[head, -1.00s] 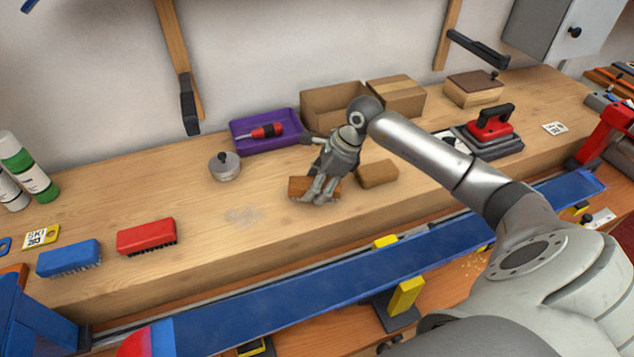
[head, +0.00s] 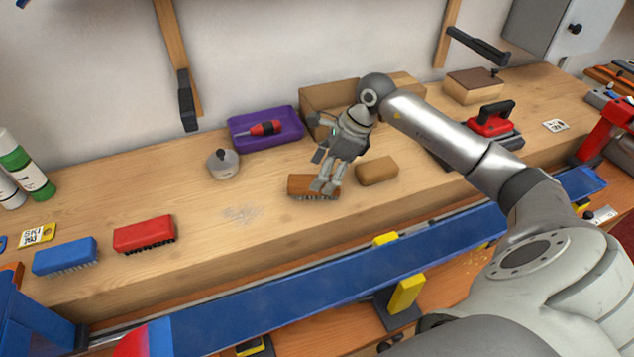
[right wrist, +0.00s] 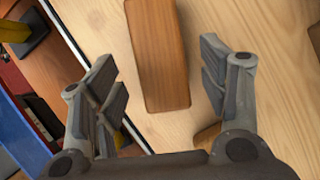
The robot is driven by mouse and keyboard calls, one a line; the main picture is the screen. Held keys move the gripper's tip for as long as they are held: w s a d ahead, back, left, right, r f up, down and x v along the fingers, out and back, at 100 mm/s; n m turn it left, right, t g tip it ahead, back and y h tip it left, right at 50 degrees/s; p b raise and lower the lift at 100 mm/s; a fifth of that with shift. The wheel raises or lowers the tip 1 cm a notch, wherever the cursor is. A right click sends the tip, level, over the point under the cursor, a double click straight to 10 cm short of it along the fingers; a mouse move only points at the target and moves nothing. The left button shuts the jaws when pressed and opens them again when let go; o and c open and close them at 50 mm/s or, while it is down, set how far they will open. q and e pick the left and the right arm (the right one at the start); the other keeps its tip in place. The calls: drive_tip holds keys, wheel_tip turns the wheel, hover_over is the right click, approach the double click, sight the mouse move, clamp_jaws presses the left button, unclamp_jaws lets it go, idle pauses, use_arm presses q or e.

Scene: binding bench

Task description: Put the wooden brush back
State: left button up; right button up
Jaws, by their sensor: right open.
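The wooden brush (head: 300,186) lies on the bench with its wooden back up and bristles down, beside the blue and red brushes' row to its left. My right gripper (head: 325,186) is just above the brush's right part in the head view. In the right wrist view the brush (right wrist: 158,55) lies between the two open fingers (right wrist: 160,90), with bench wood visible on its right side. The fingers appear apart from it. My left gripper is not in view.
A red brush (head: 144,234) and a blue brush (head: 66,257) stand at the left. A tan block (head: 377,171) lies close right of the wooden brush. A blue ski (head: 330,280) runs along the front.

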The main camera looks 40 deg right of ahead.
drive_tip(key=b+v, duration=0.1)
drive_tip(key=v, duration=0.7)
